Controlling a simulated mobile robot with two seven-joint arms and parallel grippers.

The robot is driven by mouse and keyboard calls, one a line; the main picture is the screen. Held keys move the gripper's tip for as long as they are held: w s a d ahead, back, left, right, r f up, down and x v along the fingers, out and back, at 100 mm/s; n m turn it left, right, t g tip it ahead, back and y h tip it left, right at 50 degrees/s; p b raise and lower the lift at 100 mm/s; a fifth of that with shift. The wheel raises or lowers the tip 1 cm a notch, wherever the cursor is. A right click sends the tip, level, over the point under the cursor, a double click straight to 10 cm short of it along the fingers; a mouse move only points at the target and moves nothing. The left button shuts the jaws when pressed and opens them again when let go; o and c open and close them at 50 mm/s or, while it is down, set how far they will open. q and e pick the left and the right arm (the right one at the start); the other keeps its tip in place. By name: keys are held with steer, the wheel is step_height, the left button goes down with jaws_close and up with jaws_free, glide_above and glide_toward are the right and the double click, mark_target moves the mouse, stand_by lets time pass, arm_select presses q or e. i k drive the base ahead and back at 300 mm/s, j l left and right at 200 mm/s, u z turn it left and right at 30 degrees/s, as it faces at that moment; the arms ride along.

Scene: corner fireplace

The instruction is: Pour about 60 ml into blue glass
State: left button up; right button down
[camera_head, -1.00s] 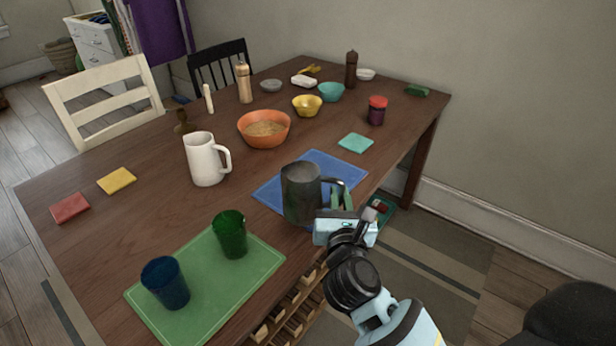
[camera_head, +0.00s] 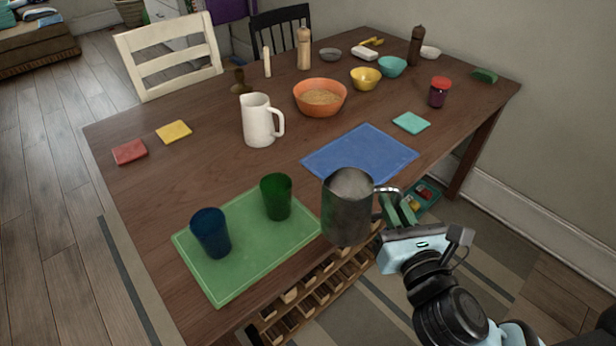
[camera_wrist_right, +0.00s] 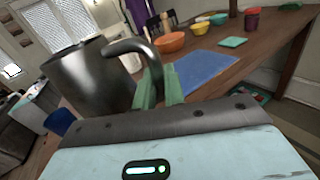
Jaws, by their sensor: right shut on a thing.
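My right gripper (camera_head: 397,208) is shut on the handle of a dark grey metal pitcher (camera_head: 347,208). The pitcher is held off the table near its front edge, about upright, right of the green mat; it also shows in the right wrist view (camera_wrist_right: 88,80). What is inside the pitcher cannot be seen. The blue glass (camera_head: 211,234) stands upright on the left part of the green mat (camera_head: 225,284), left of the pitcher and apart from it. A green glass (camera_head: 276,197) stands on the same mat between the blue glass and the pitcher. My left gripper is not in view.
The blue mat (camera_head: 360,155) is bare behind the pitcher. A white pitcher (camera_head: 258,121) and an orange bowl (camera_head: 320,98) stand farther back. Red (camera_head: 129,152) and yellow (camera_head: 174,131) squares lie at the left. A rack (camera_head: 318,292) is below the table's front edge.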

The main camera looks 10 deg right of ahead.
mark_target(209, 226)
steer(key=k+j, duration=0.1)
steer(key=j, duration=0.45)
steer(key=k+j+u, duration=0.15)
steer(key=j, duration=0.35)
steer(key=k+j, duration=0.1)
steer(key=j, duration=0.45)
steer(key=j+u, duration=0.1)
steer(key=j, duration=0.45)
steer(key=k, duration=0.05)
